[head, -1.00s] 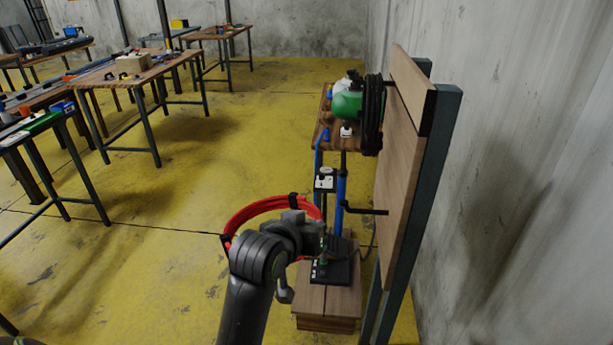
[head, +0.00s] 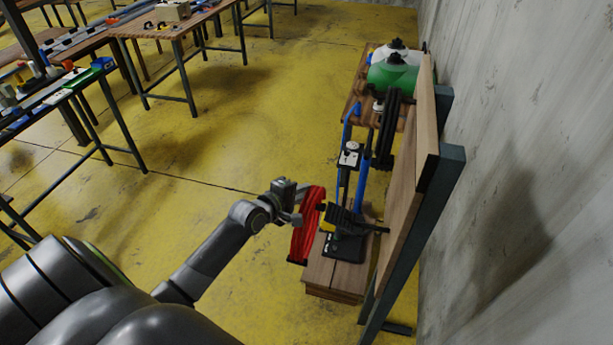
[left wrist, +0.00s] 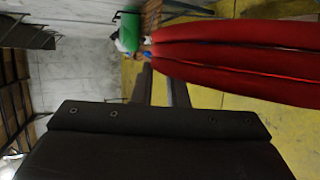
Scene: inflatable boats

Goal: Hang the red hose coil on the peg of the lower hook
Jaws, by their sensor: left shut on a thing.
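The red hose coil (head: 307,226) hangs from my left gripper (head: 302,193), which is shut on its upper part. The coil is seen nearly edge-on in the head view, above the floor and left of the board. Its red loops (left wrist: 235,52) fill the upper right of the left wrist view. The lower hook (head: 380,229) is a dark peg sticking out leftward from the board (head: 400,195). The coil is apart from it, to its left. A black coil (head: 389,130) hangs higher on the board. My right gripper is not in view.
A low wooden stand (head: 333,275) with pump equipment (head: 347,245) stands between the coil and the board. A small table (head: 355,110) with a green and white tank (head: 390,75) is behind. Workbenches (head: 180,30) line the left. Yellow floor (head: 270,110) is open between.

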